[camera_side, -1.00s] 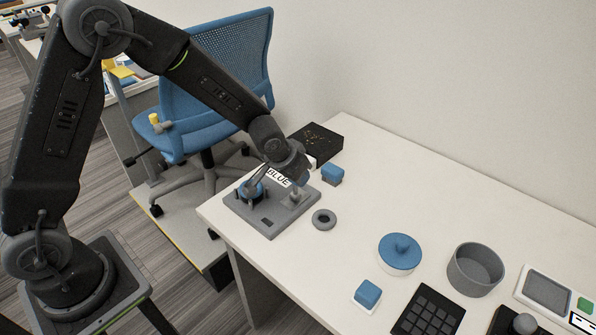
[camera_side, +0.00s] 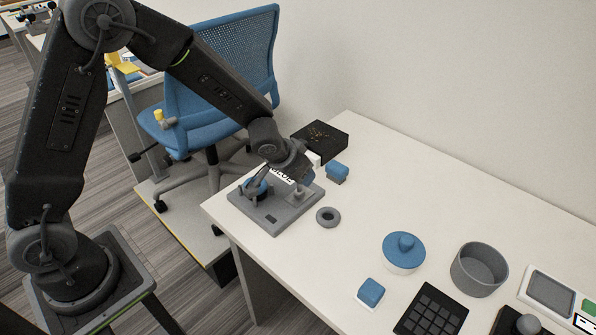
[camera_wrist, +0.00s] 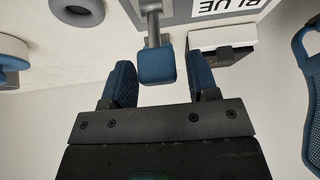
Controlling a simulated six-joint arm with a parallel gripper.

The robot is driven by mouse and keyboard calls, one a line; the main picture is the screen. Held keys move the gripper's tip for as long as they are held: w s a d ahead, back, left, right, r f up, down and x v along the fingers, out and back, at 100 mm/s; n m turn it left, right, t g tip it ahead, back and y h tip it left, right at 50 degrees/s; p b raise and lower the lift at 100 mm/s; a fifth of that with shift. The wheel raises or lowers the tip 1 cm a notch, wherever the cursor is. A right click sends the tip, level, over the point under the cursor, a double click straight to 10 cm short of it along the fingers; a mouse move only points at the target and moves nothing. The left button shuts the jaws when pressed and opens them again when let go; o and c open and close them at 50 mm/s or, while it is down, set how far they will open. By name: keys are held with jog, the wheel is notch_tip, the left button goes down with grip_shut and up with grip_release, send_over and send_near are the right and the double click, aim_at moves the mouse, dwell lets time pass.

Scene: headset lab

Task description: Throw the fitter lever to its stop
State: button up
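The fitter is a grey base plate (camera_side: 272,216) near the desk's left end, with a dark-and-blue round part (camera_side: 256,186) on it and a BLUE sign, partly covered by my gripper in the side view. In the wrist view the lever is a grey shaft (camera_wrist: 152,25) ending in a blue knob (camera_wrist: 157,66). My gripper (camera_wrist: 160,75) is open, its two blue pads to the left and right of the knob. A gap shows on both sides, so neither pad touches it. In the side view my gripper (camera_side: 304,172) hides most of the lever.
A blue-lidded dish (camera_side: 404,251), grey bowl (camera_side: 479,269) and keypad (camera_side: 432,312) are farther right.

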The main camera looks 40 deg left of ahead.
jog(key=shift+o, duration=0.5)
jog(key=v, duration=1.3)
jog(key=shift+s+r, duration=0.25)
jog(key=shift+r, duration=0.1)
jog(key=w+r+g, duration=0.2)
jog(key=w+g, duration=0.4)
jog(key=w, duration=0.1)
notch_tip(320, 180, down, 14)
jog(key=shift+w+r, duration=0.1)
jog(key=shift+w, duration=0.1)
jog(key=shift+c, duration=0.3)
grip_shut()
